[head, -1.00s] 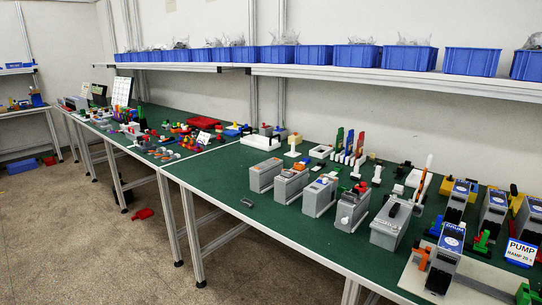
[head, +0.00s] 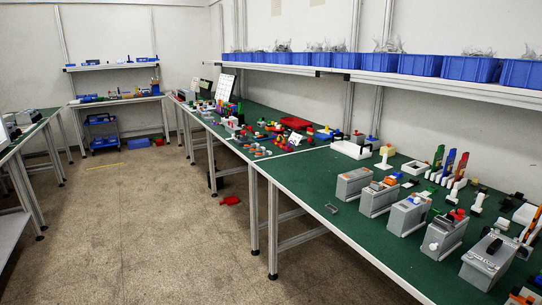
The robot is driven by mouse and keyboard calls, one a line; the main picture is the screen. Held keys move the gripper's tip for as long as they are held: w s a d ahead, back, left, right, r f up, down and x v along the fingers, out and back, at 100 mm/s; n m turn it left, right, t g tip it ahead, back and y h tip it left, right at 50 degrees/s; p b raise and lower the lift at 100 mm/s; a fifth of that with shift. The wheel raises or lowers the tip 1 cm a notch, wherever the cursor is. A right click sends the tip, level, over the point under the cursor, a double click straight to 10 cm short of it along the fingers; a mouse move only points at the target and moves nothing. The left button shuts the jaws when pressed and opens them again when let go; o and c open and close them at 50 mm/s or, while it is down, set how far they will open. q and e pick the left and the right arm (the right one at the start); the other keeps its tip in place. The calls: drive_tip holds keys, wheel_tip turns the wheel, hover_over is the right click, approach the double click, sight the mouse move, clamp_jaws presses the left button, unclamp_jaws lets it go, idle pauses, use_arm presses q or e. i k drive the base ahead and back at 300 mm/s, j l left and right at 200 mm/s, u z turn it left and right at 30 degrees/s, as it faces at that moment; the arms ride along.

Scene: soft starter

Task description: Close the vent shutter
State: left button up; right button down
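I cannot make out a vent shutter for certain in the head view. A row of grey box-shaped units stands on the green table (head: 330,235) at the right. The nearest grey unit (head: 489,262) has a dark bar on its sloped top. Two more grey units (head: 378,198) (head: 353,184) stand farther back. Neither of my grippers shows.
A shelf with blue bins (head: 420,65) runs above the table. Coloured upright tools (head: 450,165) stand behind the grey units. A red piece (head: 231,200) lies on the floor. The floor aisle (head: 150,240) is mostly clear, with another table (head: 25,130) at left.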

sight(436, 243)
drive_tip(key=z, duration=1.35)
